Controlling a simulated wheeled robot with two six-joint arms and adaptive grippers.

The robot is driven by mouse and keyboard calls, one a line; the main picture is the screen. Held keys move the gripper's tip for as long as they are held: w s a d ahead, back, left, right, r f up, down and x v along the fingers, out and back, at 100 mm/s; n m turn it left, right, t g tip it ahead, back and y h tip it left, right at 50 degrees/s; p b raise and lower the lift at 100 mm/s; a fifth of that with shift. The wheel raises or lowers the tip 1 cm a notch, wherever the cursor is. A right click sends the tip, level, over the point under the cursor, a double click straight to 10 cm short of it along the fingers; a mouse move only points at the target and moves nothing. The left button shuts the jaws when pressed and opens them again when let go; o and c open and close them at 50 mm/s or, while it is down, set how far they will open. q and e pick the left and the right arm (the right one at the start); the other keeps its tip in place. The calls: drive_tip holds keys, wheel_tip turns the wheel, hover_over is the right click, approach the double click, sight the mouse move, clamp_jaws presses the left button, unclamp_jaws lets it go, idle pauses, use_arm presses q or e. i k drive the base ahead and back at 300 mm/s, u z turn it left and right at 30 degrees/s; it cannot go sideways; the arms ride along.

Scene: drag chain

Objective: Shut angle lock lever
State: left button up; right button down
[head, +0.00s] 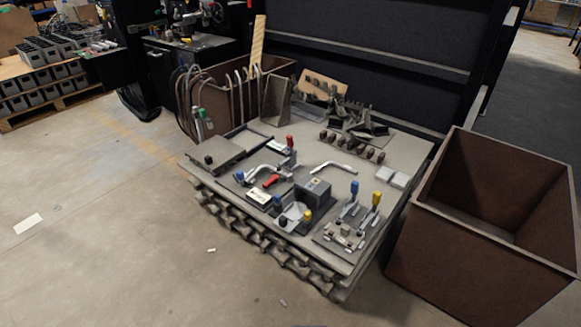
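A grey workbench (402,150) stands in front of me with several clamps and fixtures on it. Two toggle clamps sit on a plate at the front right, one with an upright blue handle (354,188) and one with an upright yellow handle (376,198). A red lever (271,181) lies low near the left middle. A red-tipped handle (290,142) stands upright behind it. Blue and yellow knobs (307,216) show near the front around a grey-white fixture (294,213). I cannot tell which part is the angle lock lever. Neither gripper is in view.
A large open rusty bin (430,240) stands close to the bench's right side. A dark grey block (313,193) and a curved silver handle (333,167) lie mid-bench. Bent pipes (240,95) rise behind it. The floor (110,230) at left and front is mostly clear.

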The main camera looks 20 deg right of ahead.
sight(275, 178)
drive_tip(key=z, duration=0.15)
drive_tip(key=i, duration=0.85)
drive_tip(key=u, duration=0.2)
